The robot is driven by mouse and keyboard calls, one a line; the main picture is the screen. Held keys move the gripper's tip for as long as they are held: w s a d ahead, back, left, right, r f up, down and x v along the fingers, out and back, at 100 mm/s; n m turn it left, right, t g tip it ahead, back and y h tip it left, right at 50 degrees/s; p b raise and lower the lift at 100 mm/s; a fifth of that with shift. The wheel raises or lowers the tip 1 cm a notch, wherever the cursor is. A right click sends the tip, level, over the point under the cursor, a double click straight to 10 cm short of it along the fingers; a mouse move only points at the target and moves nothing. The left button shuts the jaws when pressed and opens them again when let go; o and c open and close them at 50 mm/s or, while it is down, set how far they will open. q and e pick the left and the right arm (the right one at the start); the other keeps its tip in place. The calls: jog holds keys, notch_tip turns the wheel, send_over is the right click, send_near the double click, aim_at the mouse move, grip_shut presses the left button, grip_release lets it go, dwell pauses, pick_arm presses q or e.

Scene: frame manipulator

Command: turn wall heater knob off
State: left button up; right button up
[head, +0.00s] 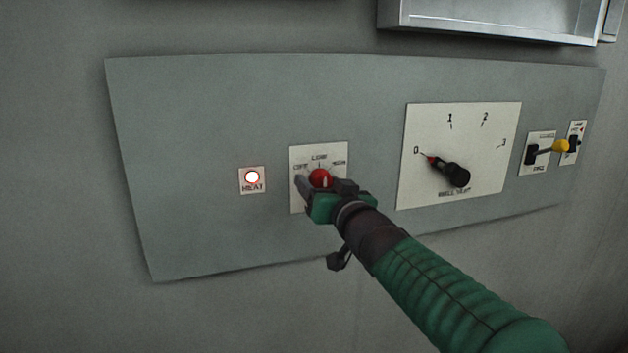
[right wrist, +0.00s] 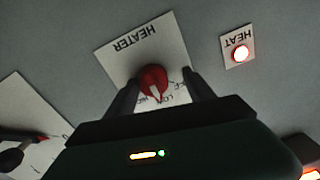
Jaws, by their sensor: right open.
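The red heater knob (head: 320,178) sits on a white plate (head: 334,157) marked OFF, LOW and a third setting that is hard to read. Its white pointer line is near the LOW mark in the head view. In the right wrist view the knob (right wrist: 153,80) lies between the two fingers of my right gripper (right wrist: 157,88). The fingers are apart, with a gap visible beside the knob. In the head view my right gripper (head: 322,190) is in front of the plate and hides its lower part. The HEAT lamp (head: 252,178) is lit. My left gripper is not in view.
To the right is a larger plate (head: 490,120) numbered 0 to 3 with a black knob (head: 456,175), its red pointer toward 0. A metal box (head: 490,18) juts out above the panel.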

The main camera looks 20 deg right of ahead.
jog(key=shift+d+f, duration=0.1)
jog(key=shift+d, duration=0.2)
jog(key=shift+c, duration=0.4)
jog(key=shift+w+d+f, duration=0.1)
jog(key=shift+w+d, duration=0.1)
jog(key=shift+d, duration=0.2)
jog(key=c, duration=0.5)
jog(key=shift+c, duration=1)
jog(key=shift+a, duration=0.35)
grip_shut()
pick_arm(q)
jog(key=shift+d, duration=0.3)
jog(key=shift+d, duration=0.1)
pick_arm(e)
jog(key=shift+d, duration=0.2)
